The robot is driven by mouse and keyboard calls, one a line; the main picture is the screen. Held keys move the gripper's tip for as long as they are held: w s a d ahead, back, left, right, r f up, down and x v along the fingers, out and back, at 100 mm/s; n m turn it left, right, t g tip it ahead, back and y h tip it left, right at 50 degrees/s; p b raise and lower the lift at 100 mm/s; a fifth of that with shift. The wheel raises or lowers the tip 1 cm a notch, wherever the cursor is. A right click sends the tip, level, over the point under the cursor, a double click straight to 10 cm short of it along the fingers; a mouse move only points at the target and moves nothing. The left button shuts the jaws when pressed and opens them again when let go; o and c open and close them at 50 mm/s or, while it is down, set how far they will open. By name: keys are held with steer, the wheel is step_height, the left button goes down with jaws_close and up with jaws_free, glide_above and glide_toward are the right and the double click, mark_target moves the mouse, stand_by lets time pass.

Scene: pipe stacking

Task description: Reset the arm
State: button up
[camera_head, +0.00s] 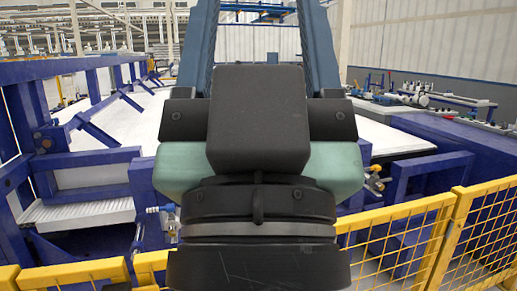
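My gripper (258,14) fills the middle of the camera_head view, pointing up and away. Its black round wrist is at the bottom, with a black block and pale green sides above it. Two long dark blue fingers rise from black mounts and stand wide apart. Their tips run to or past the top edge, so their ends are hidden. Nothing shows held between them. The rest of my arm is out of view.
A yellow mesh fence (404,246) runs along the bottom and right. Behind it stand blue machine frames (108,161) and a long white bed (128,116). A bench with tools (420,99) is at the right. My gripper hides the middle.

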step_height(320, 180, up, 19)
steer(key=p, duration=1.7)
steer(key=shift+r, duration=0.15)
